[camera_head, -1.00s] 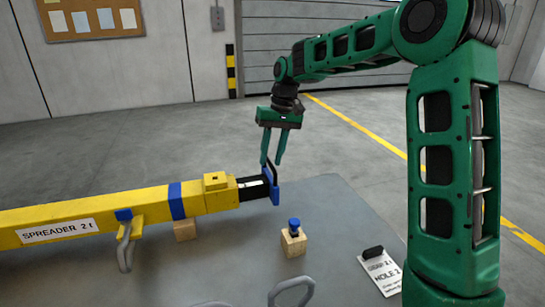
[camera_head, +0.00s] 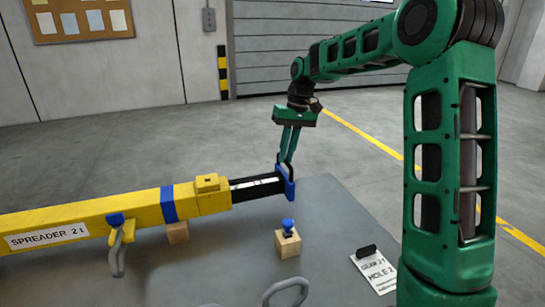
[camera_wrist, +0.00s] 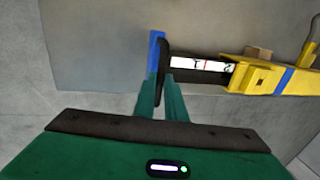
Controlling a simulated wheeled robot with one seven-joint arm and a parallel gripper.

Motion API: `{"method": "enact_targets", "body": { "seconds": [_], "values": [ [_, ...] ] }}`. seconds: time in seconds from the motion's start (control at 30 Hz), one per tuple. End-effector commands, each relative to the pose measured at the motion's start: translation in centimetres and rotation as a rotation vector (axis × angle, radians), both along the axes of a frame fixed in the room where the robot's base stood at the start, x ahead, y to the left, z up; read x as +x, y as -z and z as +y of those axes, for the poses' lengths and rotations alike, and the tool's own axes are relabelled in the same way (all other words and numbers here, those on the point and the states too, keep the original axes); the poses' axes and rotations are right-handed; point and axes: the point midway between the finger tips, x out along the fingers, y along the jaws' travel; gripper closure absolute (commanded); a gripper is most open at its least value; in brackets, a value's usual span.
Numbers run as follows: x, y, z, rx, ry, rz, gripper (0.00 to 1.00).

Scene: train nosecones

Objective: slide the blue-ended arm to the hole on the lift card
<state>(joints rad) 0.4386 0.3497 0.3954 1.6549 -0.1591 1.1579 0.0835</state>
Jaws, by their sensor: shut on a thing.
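The blue-ended arm (camera_head: 257,189) is a black bar with a white marked strip, coming out of the right end of the yellow spreader beam (camera_head: 85,222). Its blue end plate (camera_head: 290,183) has a dark handle at the top. My gripper (camera_head: 287,158) is shut on this handle; the wrist view shows the fingers (camera_wrist: 163,105) around it beside the blue plate (camera_wrist: 155,52). The marked strip (camera_wrist: 200,64) shows a red line and a digit near the beam. The lift card (camera_head: 373,271) lies on the table and reads "HOLE 2"; its smaller print is unclear.
A blue-topped pin (camera_head: 288,224) stands in a wooden block (camera_head: 288,244) on the grey table (camera_head: 220,265). A grey shackle (camera_head: 286,292) lies in front and another (camera_head: 118,256) hangs from the beam. The table right of the end plate is clear.

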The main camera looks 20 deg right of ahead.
Motion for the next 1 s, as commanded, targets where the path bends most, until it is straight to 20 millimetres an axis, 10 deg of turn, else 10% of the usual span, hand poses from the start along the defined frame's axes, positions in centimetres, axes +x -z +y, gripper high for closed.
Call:
{"method": "enact_targets", "body": {
  "seconds": [0.33, 0.43, 1.0],
  "values": [
    [0.0, 0.0, -0.6, -0.001, 0.002, -0.001, 1.00],
    [0.0, 0.0, -0.6, 0.000, 0.001, -0.001, 0.71],
    [0.2, -3.2, -1.1, -0.001, 0.000, -0.005, 0.71]
  ]
}}
